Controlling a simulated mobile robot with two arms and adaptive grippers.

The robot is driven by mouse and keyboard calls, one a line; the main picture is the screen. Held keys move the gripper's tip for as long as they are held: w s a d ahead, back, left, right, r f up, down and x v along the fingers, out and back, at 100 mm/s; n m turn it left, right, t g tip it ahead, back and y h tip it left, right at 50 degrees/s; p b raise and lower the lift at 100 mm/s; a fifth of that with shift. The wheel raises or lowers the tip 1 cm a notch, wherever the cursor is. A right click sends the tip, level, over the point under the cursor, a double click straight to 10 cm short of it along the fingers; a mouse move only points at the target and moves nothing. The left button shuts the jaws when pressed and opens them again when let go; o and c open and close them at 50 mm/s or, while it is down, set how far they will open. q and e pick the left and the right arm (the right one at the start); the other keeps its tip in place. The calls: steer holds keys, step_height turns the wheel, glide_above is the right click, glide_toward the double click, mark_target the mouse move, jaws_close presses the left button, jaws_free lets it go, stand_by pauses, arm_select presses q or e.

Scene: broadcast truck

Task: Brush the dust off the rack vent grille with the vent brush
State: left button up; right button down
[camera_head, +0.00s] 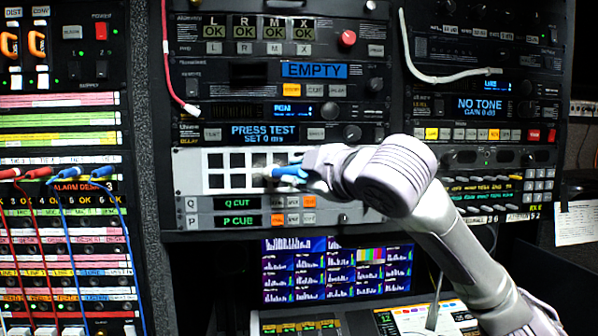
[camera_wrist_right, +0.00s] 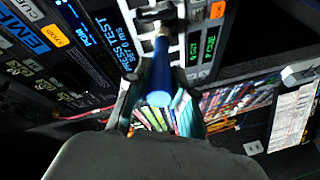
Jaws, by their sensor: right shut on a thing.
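The rack vent grille (camera_head: 222,188) is a white panel with two rows of dark square openings, in the middle of the centre rack. Greyish dust appears over the openings near the brush, while the left openings look dark and clear. My right gripper (camera_head: 306,172) is shut on the blue handle of the vent brush (camera_head: 286,172). The brush points left and its head is at the grille; exact bristle contact is hard to tell. My arm hides the grille's right part. In the right wrist view, the blue handle (camera_wrist_right: 160,82) sits between the fingers, its head against the grille (camera_wrist_right: 172,52). My left gripper is not in view.
Rack units with displays and knobs sit above the grille, including a PRESS TEST unit (camera_head: 265,132). Q CUT and P CUE rows (camera_head: 237,203) lie just below. Monitors (camera_head: 325,270) and a lit console (camera_head: 400,318) are lower down.

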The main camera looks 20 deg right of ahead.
steer(key=shift+r+p, duration=0.9)
steer(key=shift+r, duration=0.45)
steer(key=shift+f+b, duration=1.35)
steer(key=shift+f, duration=0.75)
step_height(320, 180, up, 3)
steer(key=p, duration=0.2)
steer(key=shift+f+p, duration=0.1)
steer(key=shift+p, duration=0.2)
steer(key=shift+r, duration=0.65)
steer(key=shift+s+a, duration=0.25)
steer(key=shift+s, duration=0.6)
steer(key=shift+s+a, duration=0.3)
steer(key=shift+s, duration=0.75)
steer(key=shift+s+a, duration=0.25)
steer(key=shift+s, duration=0.75)
